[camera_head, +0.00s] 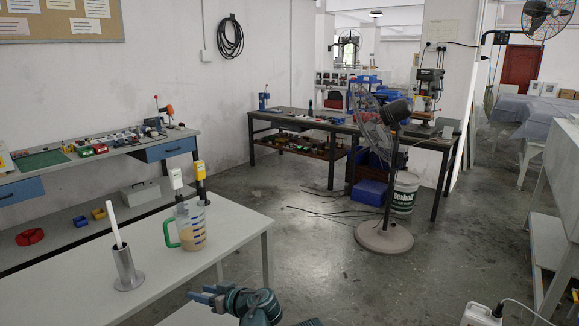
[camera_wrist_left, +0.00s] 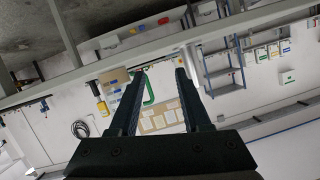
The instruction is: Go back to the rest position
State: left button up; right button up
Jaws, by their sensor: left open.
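My left gripper (camera_head: 206,294) shows at the bottom of the head view, raised in front of the white table (camera_head: 215,228), with its fingers pointing left. In the left wrist view the two dark fingers (camera_wrist_left: 159,76) stand apart with nothing held between them. That view is turned over, and the green handle of a jug (camera_wrist_left: 149,88) shows in the background between the fingers. My right gripper is in neither view.
A standing fan (camera_head: 384,238) is on the floor beyond. Open floor (camera_head: 325,270) lies right of the table.

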pick_arm(q)
jog(key=s+f+m+g+h, duration=0.6)
jog(key=s+f, duration=0.4)
jog(key=f, duration=0.3)
jog(key=s+d+f+m+g+h, duration=0.1)
jog(key=s+d+m+h, duration=0.15)
jog(key=s+d, duration=0.45)
jog(key=s+d+m+g+h, duration=0.1)
jog(key=s+d+m+h, duration=0.2)
jog(key=d, duration=0.7)
notch_tip(320, 180, up, 18)
jog(key=m+p, duration=0.1)
jog(key=p, duration=1.7)
jog(key=shift+w+f+y, duration=0.25)
jog(key=shift+w+y, duration=0.1)
jog(key=shift+w, duration=0.05)
